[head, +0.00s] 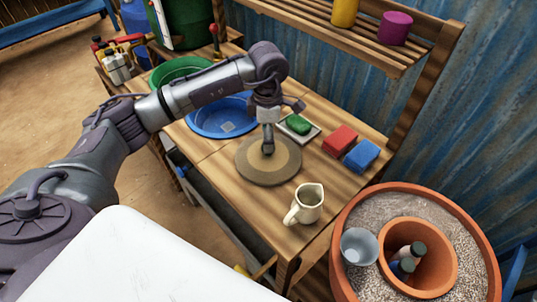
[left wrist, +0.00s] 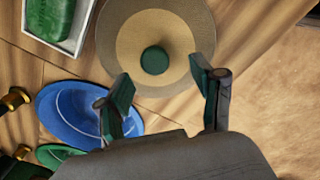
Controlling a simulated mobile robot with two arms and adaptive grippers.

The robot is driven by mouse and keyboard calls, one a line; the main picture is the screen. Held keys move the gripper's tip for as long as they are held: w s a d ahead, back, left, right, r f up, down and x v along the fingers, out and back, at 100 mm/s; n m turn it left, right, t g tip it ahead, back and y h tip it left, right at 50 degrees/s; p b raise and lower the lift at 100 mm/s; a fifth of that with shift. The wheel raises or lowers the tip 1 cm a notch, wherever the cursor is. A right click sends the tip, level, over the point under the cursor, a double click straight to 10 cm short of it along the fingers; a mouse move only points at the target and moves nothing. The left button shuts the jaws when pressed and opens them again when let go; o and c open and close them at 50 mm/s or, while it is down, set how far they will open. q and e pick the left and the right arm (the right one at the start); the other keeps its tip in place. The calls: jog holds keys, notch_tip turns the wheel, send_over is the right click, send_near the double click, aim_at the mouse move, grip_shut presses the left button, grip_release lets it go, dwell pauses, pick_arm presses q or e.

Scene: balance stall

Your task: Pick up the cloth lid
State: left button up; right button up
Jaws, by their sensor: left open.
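The cloth lid (head: 255,173) is a round, flat tan and brown disc lying on the wooden table. In the left wrist view the lid (left wrist: 128,42) shows a dark green round knob (left wrist: 154,60) at its centre. My left gripper (head: 268,146) points down above the middle of the lid. In the left wrist view its two fingers (left wrist: 163,88) are spread apart, with the knob just beyond and between them and nothing held. Whether a finger touches the lid is unclear. My right gripper is not in view.
A blue basin (head: 205,121) and a soap dish with green soap (head: 298,124) lie behind the lid. Red (head: 340,140) and blue (head: 361,155) sponges are to the right. A cream jug (head: 307,204) stands in front, near a large clay pot (head: 480,235).

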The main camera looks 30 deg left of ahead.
pick_arm(q)
jog(key=shift+f, duration=0.5)
jog(key=f, duration=0.1)
jog(key=f+p, duration=0.1)
jog(key=f, duration=0.1)
jog(key=shift+w+a+f, duration=0.15)
jog(key=shift+w+f, duration=0.15)
jog(key=shift+f, duration=0.5)
grip_shut()
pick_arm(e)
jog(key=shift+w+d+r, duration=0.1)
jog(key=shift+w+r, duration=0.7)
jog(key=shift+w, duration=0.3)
